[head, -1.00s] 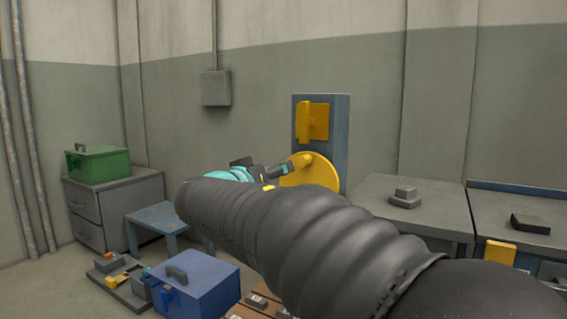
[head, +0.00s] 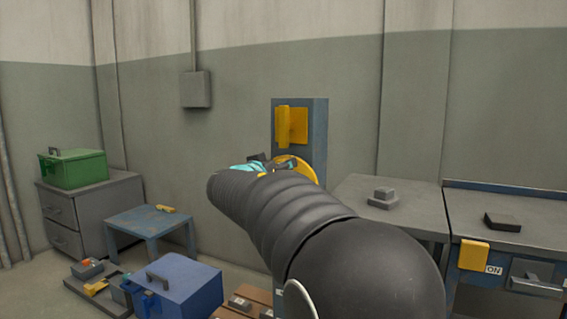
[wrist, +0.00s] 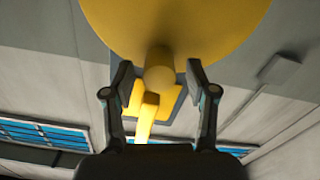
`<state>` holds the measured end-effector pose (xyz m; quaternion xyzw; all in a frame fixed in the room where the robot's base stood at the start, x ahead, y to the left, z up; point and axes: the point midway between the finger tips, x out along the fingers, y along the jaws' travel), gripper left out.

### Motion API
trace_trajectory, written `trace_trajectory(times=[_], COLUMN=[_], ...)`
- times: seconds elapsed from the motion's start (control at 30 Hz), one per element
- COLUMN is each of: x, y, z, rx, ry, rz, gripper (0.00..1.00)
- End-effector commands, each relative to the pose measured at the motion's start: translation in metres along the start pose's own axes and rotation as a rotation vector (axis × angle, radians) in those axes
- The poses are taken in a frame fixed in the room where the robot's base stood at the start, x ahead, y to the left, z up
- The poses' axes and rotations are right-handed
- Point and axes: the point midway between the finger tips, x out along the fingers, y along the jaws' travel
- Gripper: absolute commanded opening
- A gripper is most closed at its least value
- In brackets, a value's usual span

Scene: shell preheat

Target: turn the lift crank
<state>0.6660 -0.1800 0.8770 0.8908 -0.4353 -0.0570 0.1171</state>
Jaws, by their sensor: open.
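The lift crank is a yellow disc (head: 305,171) on the front of a blue-grey column (head: 318,140). My arm hides most of it in the head view. In the wrist view the disc (wrist: 190,25) fills the top, and a round yellow knob (wrist: 160,68) stands out from it. My gripper (wrist: 160,80) is open, with one finger on each side of the knob; I cannot tell whether either touches it. In the head view my gripper (head: 283,163) is small and partly hidden in front of the disc.
A yellow bracket (head: 298,126) sits on the column above the disc. Grey benches (head: 345,195) stand to the right. A small blue table (head: 145,225), a grey cabinet (head: 120,200) with a green box (head: 72,168), and a blue case (head: 185,290) are at left.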

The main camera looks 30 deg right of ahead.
Motion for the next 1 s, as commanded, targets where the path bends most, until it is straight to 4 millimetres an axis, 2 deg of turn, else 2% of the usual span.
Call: trace_trajectory(times=[0.2, 0.47, 0.5, 0.7, 0.73, 0.87, 1.0], x=[0.014, 0.015, 0.015, 0.015, 0.015, 0.021, 0.018], y=[0.0, 0.0, 0.0, 0.0, 0.0, 0.004, 0.0], z=[0.0, 0.0, 0.0, 0.0, 0.0, 0.002, 0.0], rx=[0.0, 0.0, 0.0, 0.0, 0.0, -0.001, -0.006], ry=[-0.001, 0.0, 0.0, 0.0, 0.0, -0.001, 0.0], rz=[0.0, -0.001, -0.001, -0.001, -0.001, 0.002, 0.0], gripper=[0.57, 0.57, 0.55, 0.05, 0.0, 0.0, 0.0])
